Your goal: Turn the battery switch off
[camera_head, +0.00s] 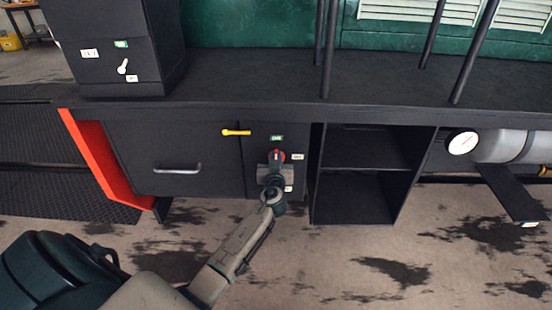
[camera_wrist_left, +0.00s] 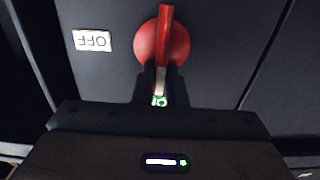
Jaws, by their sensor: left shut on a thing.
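The battery switch (camera_head: 277,154) is a red rotary knob on the dark front panel below the bench top. In the left wrist view the red knob (camera_wrist_left: 165,38) shows a raised bar standing upright in the picture, with a pale tip toward a green label (camera_wrist_left: 160,101). An upside-down OFF label (camera_wrist_left: 92,41) sits to its left in that view. My left gripper (camera_head: 275,163) is at the switch, and in the left wrist view its fingers (camera_wrist_left: 161,80) are shut on the pale end of the bar. The fingers partly hide the green label. My right gripper is not in view.
A yellow handle (camera_head: 236,132) and a drawer with a grey handle (camera_head: 178,168) are left of the switch. Open shelves (camera_head: 365,150) are to the right, then a gauge (camera_head: 462,143). Dark poles (camera_head: 328,55) rise from the bench. A black box with a lever (camera_head: 123,66) stands upper left.

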